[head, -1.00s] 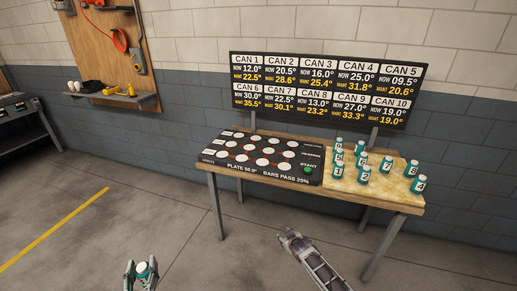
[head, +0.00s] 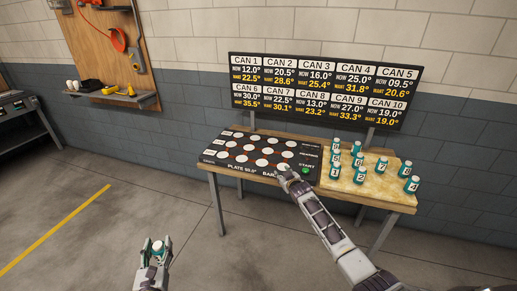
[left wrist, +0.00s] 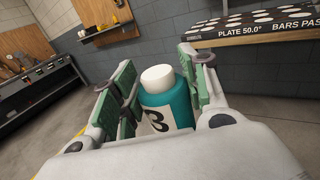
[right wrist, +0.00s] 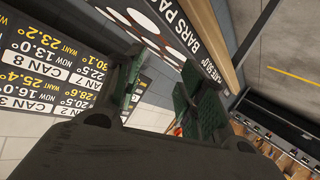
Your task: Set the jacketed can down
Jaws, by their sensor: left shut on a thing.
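My left gripper (head: 153,250) is shut on a teal-jacketed can (left wrist: 165,103) with a white cap. The can's white label shows what looks like a 3, partly hidden by the gripper. The can is held upright or nearly so, in the air over the floor, left of and in front of the table. My right gripper (head: 287,172) is at the front edge of the black plate panel (head: 212,157), left of the green START button (head: 305,170). In the right wrist view its fingers (right wrist: 160,95) stand apart with nothing seen between them.
Several numbered teal cans (head: 359,174) stand on a tan mat (head: 340,193) at the table's right. White round spots fill the plate panel, with no cans seen on them. A temperature board (head: 325,92) stands behind. Floor to the left is clear.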

